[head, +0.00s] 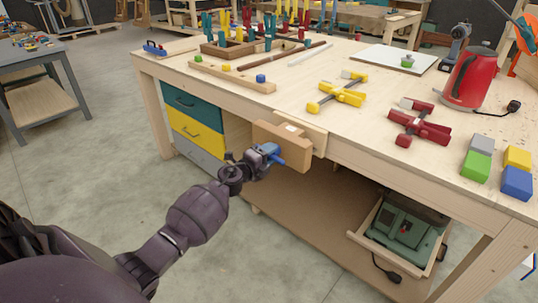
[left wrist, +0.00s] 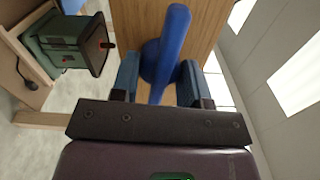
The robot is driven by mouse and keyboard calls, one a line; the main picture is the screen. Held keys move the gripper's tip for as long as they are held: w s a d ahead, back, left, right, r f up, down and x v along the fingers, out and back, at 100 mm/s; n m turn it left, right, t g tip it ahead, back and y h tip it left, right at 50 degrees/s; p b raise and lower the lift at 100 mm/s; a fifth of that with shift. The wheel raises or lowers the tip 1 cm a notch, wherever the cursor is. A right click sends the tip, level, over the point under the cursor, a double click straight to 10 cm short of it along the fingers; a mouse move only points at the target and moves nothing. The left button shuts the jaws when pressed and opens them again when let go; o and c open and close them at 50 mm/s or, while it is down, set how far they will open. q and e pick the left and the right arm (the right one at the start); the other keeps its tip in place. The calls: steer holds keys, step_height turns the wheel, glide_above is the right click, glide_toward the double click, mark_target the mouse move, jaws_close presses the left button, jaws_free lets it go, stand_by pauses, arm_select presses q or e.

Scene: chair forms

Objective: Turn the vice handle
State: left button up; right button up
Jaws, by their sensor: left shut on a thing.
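The wooden vice (head: 282,146) is mounted on the front edge of the workbench. Its blue handle (head: 276,159) is a bar on a round hub at the vice's front face. In the left wrist view the blue handle (left wrist: 171,45) runs lengthwise between the fingers, slightly tilted. My left gripper (head: 268,152) is at the vice front, shut on the handle; its fingers (left wrist: 158,80) sit on both sides of the hub. The part of the handle behind the gripper is hidden in the head view. My right gripper is in neither view.
The workbench top (head: 300,80) holds yellow clamps (head: 338,94), red clamps (head: 418,124), coloured blocks (head: 500,170) and a red kettle (head: 470,78). Drawers (head: 195,120) are left of the vice. A green machine (head: 405,222) sits on the lower shelf.

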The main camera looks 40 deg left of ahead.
arm_select(q)
steer(key=shift+m, duration=1)
steer(key=o, duration=0.9)
steer(key=shift+s, duration=0.15)
steer(key=shift+s, duration=0.2)
steer(key=s, duration=0.3)
steer(key=s+p, duration=0.1)
steer(key=s, duration=0.2)
steer(key=s+a, duration=0.1)
steer(key=s, duration=0.3)
steer(key=shift+s, duration=0.1)
